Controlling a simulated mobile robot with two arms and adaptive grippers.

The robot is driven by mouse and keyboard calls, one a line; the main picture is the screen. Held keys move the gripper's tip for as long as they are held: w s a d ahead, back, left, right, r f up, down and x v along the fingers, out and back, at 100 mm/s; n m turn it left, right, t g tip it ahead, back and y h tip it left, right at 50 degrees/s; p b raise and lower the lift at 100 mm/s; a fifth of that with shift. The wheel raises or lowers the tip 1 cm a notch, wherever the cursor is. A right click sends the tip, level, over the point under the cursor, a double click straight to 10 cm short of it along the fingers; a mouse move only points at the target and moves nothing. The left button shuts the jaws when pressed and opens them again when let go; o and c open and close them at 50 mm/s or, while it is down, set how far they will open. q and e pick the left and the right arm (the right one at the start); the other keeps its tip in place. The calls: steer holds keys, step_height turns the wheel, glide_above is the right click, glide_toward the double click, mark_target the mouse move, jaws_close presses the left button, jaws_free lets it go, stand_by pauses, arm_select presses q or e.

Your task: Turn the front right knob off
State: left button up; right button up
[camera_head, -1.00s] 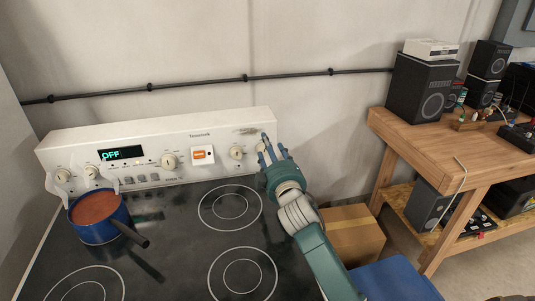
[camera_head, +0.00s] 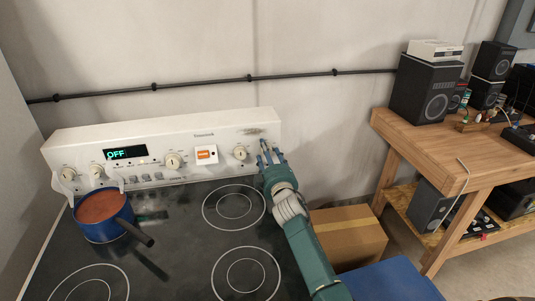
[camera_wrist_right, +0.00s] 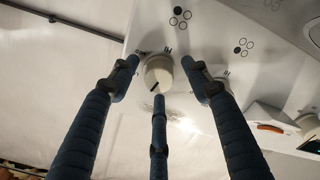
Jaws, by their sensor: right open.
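The rightmost knob (camera_wrist_right: 158,73) on the stove's back panel is round and cream-white, with a dark pointer mark toward its lower left in the wrist view. In the head view my fingers mostly hide it. My right gripper (camera_head: 271,150) is open at the right end of the panel. In the wrist view its blue fingers stand around the knob: one left, one right, one below. I cannot tell whether they touch it. A neighbouring knob (camera_head: 240,153) is to the left, clear of the fingers. The display (camera_head: 125,153) reads OFF. My left gripper is not in view.
A blue pot (camera_head: 103,215) with reddish-brown contents stands on the black cooktop (camera_head: 185,240) at left. A cardboard box (camera_head: 348,237) is on the floor right of the stove. A wooden bench (camera_head: 440,150) with speakers stands farther right. The wall is behind the panel.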

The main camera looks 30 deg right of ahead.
steer(key=shift+c, duration=0.2)
steer(key=c, duration=1.1)
steer(key=shift+f+n+b, duration=0.1)
steer(key=shift+n+b, duration=0.2)
steer(key=shift+n, duration=1.3)
steer(key=o, duration=1.1)
steer(key=shift+a, duration=0.1)
steer(key=shift+o, duration=0.2)
